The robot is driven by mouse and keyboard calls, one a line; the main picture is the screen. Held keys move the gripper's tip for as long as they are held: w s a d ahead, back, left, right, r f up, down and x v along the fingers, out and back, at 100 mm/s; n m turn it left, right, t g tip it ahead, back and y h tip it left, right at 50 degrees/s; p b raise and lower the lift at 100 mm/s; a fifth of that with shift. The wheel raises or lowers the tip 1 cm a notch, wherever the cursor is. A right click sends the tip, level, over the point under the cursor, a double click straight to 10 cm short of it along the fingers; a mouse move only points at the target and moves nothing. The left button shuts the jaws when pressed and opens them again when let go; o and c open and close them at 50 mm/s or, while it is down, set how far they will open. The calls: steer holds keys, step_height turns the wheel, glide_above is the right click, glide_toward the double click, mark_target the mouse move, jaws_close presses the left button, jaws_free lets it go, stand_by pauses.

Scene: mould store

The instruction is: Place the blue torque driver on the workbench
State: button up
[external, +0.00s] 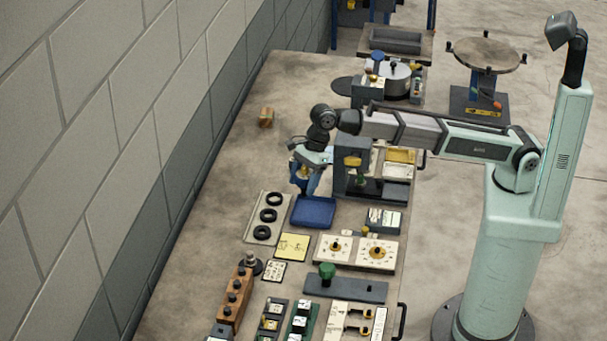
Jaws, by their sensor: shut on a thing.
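My gripper (304,183) hangs pointing down over the workbench (215,215), just above the back edge of a blue tray (313,212). It is shut on a small blue thing, which looks like the blue torque driver (314,185). The driver is small and partly hidden by the fingers. I cannot tell whether its lower end touches the tray or hangs just above it.
A dark press-like stand (372,186) stands close to the right of my gripper. A plate with black rings (267,217) lies left of the tray. A wooden block (266,117) sits farther back. Bare bench lies along the left; the front is crowded.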

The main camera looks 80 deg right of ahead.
steer(key=w+d+m+h, duration=0.15)
steer(key=w+d, duration=0.25)
steer(key=d, duration=1.1)
steer(key=w+d+m+t, duration=0.15)
steer(key=w+d, duration=0.25)
steer(key=d, duration=1)
steer(key=w+d+m, duration=0.3)
steer(key=w+d, duration=0.1)
steer(key=d, duration=1.1)
steer(key=shift+w+a+f+n+g, duration=0.15)
steer(key=shift+f+n, duration=0.45)
steer(key=shift+f, duration=2)
steer(key=shift+a+f+n+g, duration=0.1)
steer(key=shift+f+n, duration=0.5)
steer(key=shift+f, duration=1.95)
steer(key=shift+f, duration=0.3)
steer(key=shift+f, duration=0.4)
jaws_close()
steer(key=o, duration=1.2)
jaws_free()
